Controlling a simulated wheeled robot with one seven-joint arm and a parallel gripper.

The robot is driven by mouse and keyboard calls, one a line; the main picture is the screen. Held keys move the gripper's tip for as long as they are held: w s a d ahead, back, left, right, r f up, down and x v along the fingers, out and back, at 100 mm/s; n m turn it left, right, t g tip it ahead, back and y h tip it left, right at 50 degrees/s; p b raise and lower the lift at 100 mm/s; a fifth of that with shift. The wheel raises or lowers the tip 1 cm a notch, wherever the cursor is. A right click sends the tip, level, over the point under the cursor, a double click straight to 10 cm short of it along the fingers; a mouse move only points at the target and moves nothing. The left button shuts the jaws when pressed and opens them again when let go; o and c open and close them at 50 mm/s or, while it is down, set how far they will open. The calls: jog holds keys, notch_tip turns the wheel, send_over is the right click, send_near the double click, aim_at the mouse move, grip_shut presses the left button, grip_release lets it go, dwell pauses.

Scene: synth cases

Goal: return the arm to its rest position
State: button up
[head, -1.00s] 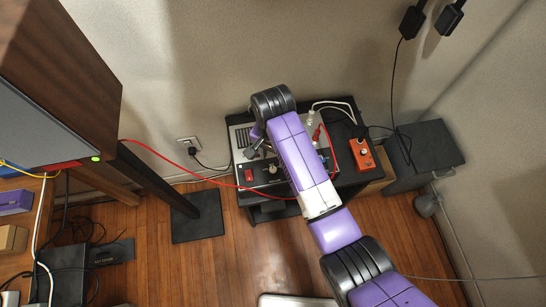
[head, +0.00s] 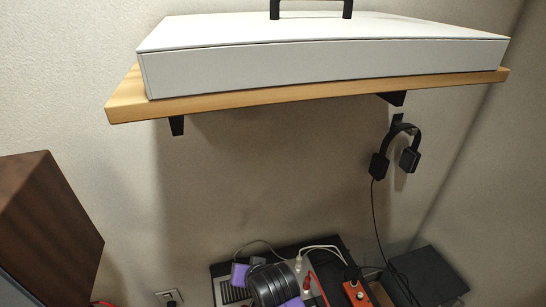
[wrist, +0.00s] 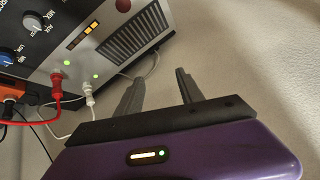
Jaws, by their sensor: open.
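My gripper (wrist: 160,82) shows in the wrist view with its two dark fingers spread apart and nothing between them. Behind and left of the fingers is a grey instrument (wrist: 110,45) with knobs, a vented grille, and a red plug (wrist: 57,82) and a white plug (wrist: 87,88) in its front. The fingers look apart from it, though the left one overlaps its edge in the picture. In the head view, a black joint of my arm shows at the bottom edge, over the instrument (head: 222,291); the rest of the arm and the fingers are out of that view.
A wooden shelf (head: 125,103) with a large white case (head: 300,66) spans the wall above. Headphones (head: 379,165) hang below it. An orange box (head: 357,292) lies right of the instrument, near a dark box (head: 430,272). A brown cabinet (head: 45,225) stands left. Wall space between is clear.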

jog(key=s+d+r+n+t, duration=0.1)
jog(key=s+d+r+t, duration=0.4)
jog(key=s+d, duration=0.55)
jog(key=s+d+r+t, duration=0.4)
jog(key=s+d+r, duration=0.2)
jog(key=s+d, duration=0.45)
jog(key=s+d+r+h, duration=0.2)
jog(key=s+d, duration=0.1)
jog(key=s, duration=0.7)
jog(key=s+d+r+g+h, duration=0.1)
jog(key=s+d+r, duration=0.1)
jog(key=s, duration=0.8)
jog(key=shift+d+r+h, duration=0.25)
jog(key=shift+d+h, duration=0.15)
jog(key=shift+d, duration=0.15)
